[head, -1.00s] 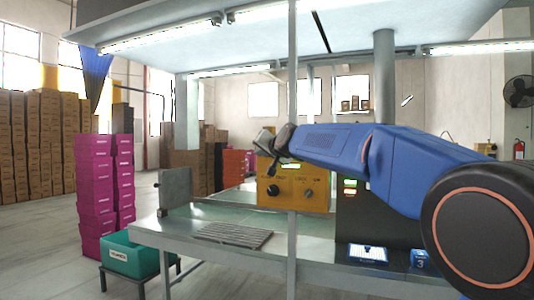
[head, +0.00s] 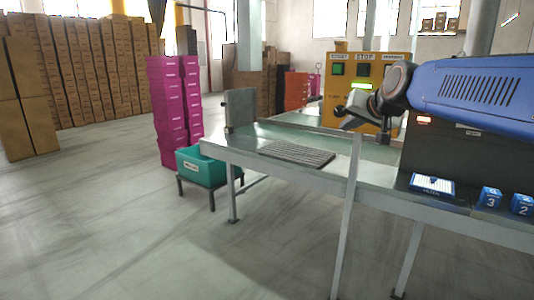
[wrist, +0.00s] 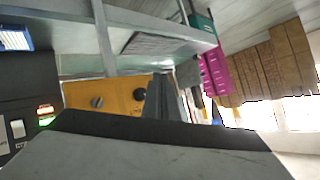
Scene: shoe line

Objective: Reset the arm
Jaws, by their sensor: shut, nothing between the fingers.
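My blue arm reaches in from the right in the head view. My gripper (head: 356,108) is at its left end, in the air above the workbench (head: 305,183) and in front of the yellow control box (head: 340,93). The gripper is shut and empty. In the wrist view the shut fingers (wrist: 160,95) stand dark against the yellow control box (wrist: 120,98), and that view is turned over.
The bench holds a dark ribbed mat (head: 297,154), a blue-and-white tray (head: 432,185) and blue numbered blocks (head: 489,197). A teal bin (head: 203,168) stands on a low stand left of it, near magenta boxes (head: 174,110). The floor at front left is clear.

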